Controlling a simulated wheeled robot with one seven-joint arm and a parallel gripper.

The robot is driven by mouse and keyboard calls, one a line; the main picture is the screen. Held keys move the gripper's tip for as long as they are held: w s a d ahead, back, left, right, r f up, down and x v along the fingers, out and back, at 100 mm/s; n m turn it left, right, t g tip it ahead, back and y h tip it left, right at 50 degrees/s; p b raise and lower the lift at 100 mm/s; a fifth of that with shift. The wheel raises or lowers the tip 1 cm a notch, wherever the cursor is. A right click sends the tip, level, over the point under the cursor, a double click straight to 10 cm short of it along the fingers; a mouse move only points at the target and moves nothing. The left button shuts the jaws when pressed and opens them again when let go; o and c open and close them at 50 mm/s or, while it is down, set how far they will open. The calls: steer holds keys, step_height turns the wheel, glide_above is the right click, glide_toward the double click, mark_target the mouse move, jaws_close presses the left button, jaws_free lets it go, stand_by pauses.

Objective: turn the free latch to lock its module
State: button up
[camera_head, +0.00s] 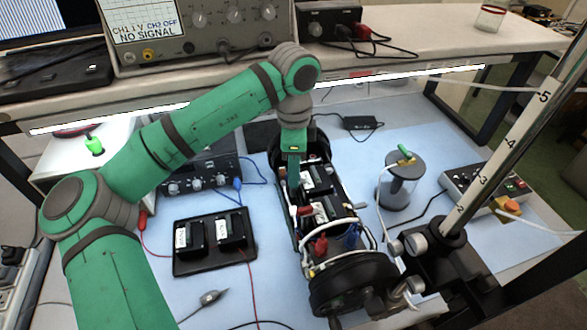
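The open cylinder (345,254) lies across the blue bench mat and holds black modules with white labels. One module (317,180) sits near the middle and another module (330,209) sits closer to the front. A red latch-like part (320,246) shows at the front of the modules, and a smaller red part (303,210) lies at their left side. Which latch is free is too small to tell. My gripper (293,184) points down into the far part of the cylinder, by the left side of the middle module. Its fingertips are hard to make out, and contact with a latch cannot be told.
A black tray (215,266) with two labelled modules lies left of the cylinder. A metal pole (500,150) rises at the right. Loose cables cross the mat. A shelf (400,58) overhangs the back.

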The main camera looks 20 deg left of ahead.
steer(key=shift+a, duration=0.1)
jaws_close()
steer(key=shift+s+a+n, duration=0.1)
steer(key=shift+n, duration=1.5)
steer(key=shift+o, duration=0.3)
jaws_free()
steer(key=shift+r, duration=0.1)
steer(key=shift+r, duration=0.35)
step_height(320, 180, up, 10)
